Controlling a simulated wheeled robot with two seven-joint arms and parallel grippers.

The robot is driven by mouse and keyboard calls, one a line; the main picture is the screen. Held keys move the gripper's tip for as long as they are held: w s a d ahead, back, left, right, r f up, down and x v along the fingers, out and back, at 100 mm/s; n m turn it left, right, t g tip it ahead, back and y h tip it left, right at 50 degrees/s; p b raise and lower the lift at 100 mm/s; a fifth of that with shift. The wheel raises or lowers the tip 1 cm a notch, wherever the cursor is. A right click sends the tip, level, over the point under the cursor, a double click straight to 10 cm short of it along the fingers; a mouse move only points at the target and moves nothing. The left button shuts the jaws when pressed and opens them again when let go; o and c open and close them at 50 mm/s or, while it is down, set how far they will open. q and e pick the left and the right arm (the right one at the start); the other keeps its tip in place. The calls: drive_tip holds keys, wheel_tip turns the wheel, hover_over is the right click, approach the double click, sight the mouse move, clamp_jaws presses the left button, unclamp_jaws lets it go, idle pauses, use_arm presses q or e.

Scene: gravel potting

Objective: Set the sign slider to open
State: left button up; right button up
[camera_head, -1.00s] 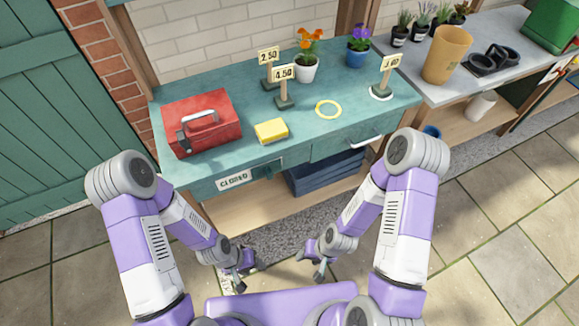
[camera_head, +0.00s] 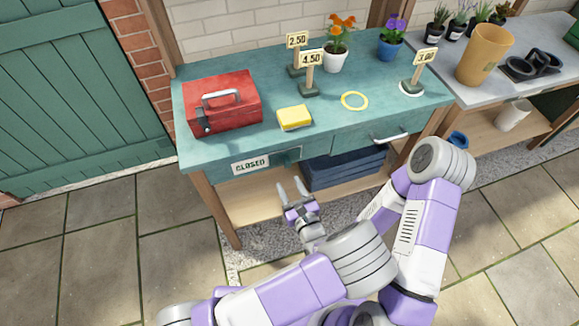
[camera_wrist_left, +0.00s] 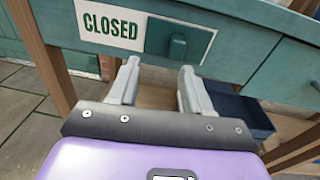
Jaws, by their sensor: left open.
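The sign (camera_head: 250,164) on the front of the teal bench reads CLOSED in green letters on white; it also shows large in the left wrist view (camera_wrist_left: 112,29). Just right of the lettering is the dark green slider with a knob (camera_wrist_left: 177,48). My left gripper (camera_head: 292,188) is open and empty, below and in front of the slider. In the left wrist view its two fingers (camera_wrist_left: 158,82) point up towards the bench front, apart from the knob. The right gripper is hidden; only my right arm shows.
The bench top (camera_head: 240,148) holds a red toolbox (camera_head: 238,108), a yellow sponge (camera_head: 294,118), a yellow ring (camera_head: 354,101), price signs and flower pots. A drawer handle (camera_head: 391,137) sticks out to the right. Blue crates (camera_head: 345,170) stand on the lower shelf.

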sight(288, 164)
use_arm(q)
drive_tip(key=shift+m+t+h, duration=0.5)
drive_tip(key=w, duration=0.2)
drive_tip(key=w+b, duration=0.1)
drive_tip(key=w, duration=0.2)
drive_tip(key=w+r, duration=0.1)
drive_tip(key=w, duration=0.1)
drive_tip(key=shift+w+a+b, duration=0.2)
drive_tip(key=shift+a+b, duration=0.05)
drive_tip(key=shift+b, duration=0.15)
clamp_jaws()
